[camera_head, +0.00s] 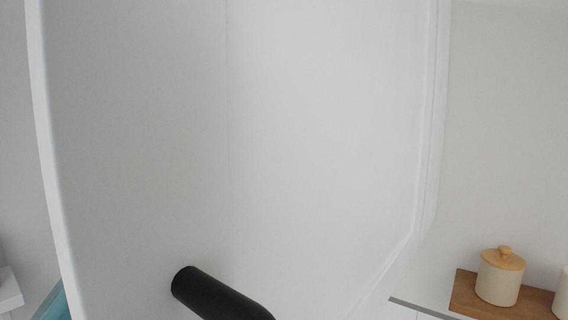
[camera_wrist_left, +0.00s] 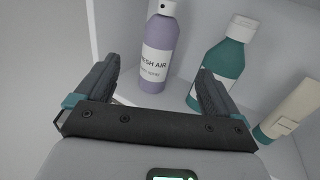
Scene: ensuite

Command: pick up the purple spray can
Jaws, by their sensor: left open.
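The purple spray can (camera_wrist_left: 158,50) stands on a white shelf in the left wrist view, with a white top and a white label reading "FRESH AIR". My left gripper (camera_wrist_left: 160,78) is open in that view, its two dark fingers pointing toward the shelf. The can shows between the fingers, nearer the left one, and beyond the gripper; nothing is held. The can does not show in the head view. Neither gripper can be made out in the head view.
A green bottle (camera_wrist_left: 216,70) with a white cap stands right of the can, partly behind the right finger. A cream tube (camera_wrist_left: 290,108) is farther right. In the head view, a white panel (camera_head: 240,130) fills the middle; a lidded jar (camera_head: 500,277) sits on a wooden shelf (camera_head: 466,296).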

